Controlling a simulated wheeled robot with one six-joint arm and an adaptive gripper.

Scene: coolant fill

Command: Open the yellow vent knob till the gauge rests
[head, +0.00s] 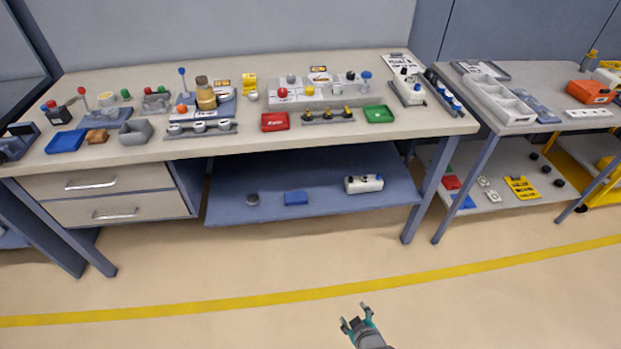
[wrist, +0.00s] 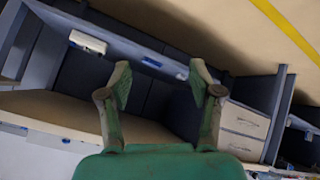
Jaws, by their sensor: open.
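My gripper (head: 355,316) is open and empty, low in the head view, over the floor in front of the bench. In the wrist view its two fingers (wrist: 161,85) stand apart with nothing between them. A blue-grey station (head: 213,113) on the bench carries an amber container (head: 205,96), an orange knob (head: 182,109) and a blue-balled lever (head: 182,73). A small upright yellow piece (head: 249,82) stands right of it; I cannot tell whether it is the vent knob. The gauge and its needle are too small to make out.
The bench top (head: 330,139) is crowded with fixtures, including a red tray (head: 275,121), a green tray (head: 379,114) and a blue tray (head: 66,141). A lower shelf (head: 330,185) holds a white unit (head: 363,184). A second table stands right. The floor (head: 220,265) before the bench is clear.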

